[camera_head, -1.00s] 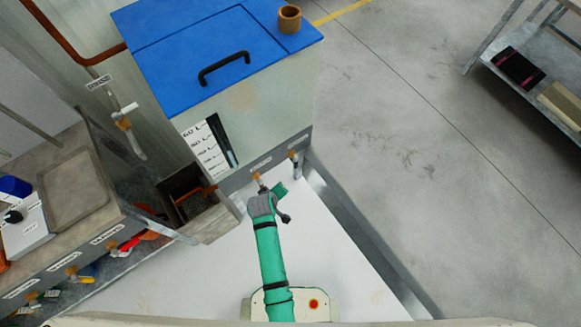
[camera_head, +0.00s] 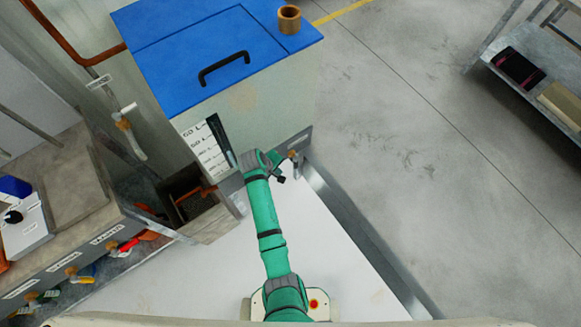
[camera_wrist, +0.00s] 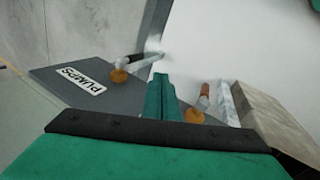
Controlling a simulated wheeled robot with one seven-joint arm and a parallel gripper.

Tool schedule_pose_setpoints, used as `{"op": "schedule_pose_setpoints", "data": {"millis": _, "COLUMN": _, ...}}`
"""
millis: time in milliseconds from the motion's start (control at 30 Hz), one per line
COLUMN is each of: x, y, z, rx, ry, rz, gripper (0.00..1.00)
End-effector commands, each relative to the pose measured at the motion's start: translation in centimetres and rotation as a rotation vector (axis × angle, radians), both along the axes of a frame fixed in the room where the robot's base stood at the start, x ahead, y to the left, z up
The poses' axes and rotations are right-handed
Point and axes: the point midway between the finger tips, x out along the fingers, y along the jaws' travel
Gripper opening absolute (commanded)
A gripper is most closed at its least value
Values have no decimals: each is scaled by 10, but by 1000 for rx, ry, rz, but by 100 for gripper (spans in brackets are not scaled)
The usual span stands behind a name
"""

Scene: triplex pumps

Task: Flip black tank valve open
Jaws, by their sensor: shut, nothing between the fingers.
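A valve with a dark handle (camera_wrist: 138,58) and a brass fitting sits on the grey panel near the "PUMPS" label (camera_wrist: 83,82) in the wrist view. It also shows in the head view as the right valve (camera_head: 294,157) below the blue-lidded tank. A second valve with an orange-brown handle (camera_wrist: 203,98) is on the right in the wrist view. My gripper (camera_wrist: 161,78) is shut and empty, pointing between the two valves and closer to the dark handle. I cannot tell whether it touches the handle. In the head view my arm hides the second valve and the fingertips.
The tank (camera_head: 245,105) with its blue lid (camera_head: 180,45) stands behind the valves. A metal bench (camera_head: 75,190) with a tray and several valves is at left. A grey rail (camera_head: 360,225) edges the white platform (camera_head: 330,255).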

Motion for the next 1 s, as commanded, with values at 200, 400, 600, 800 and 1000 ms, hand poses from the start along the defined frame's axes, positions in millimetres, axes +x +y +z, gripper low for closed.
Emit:
{"op": "schedule_pose_setpoints", "data": {"millis": 200, "x": 9, "y": -8, "z": -31, "rx": -1, "ry": 2, "rz": -1, "gripper": 0}}
{"op": "schedule_pose_setpoints", "data": {"millis": 400, "x": 19, "y": -18, "z": -64, "rx": 0, "ry": 2, "rz": 1, "gripper": 0}}
{"op": "schedule_pose_setpoints", "data": {"millis": 600, "x": 31, "y": -28, "z": -87, "rx": 0, "ry": -1, "rz": -3, "gripper": 0}}
{"op": "schedule_pose_setpoints", "data": {"millis": 800, "x": 48, "y": -45, "z": -87, "rx": 1, "ry": -1, "rz": -1, "gripper": 0}}
{"op": "schedule_pose_setpoints", "data": {"millis": 1000, "x": 55, "y": -50, "z": -87, "rx": 1, "ry": -1, "rz": -1, "gripper": 0}}
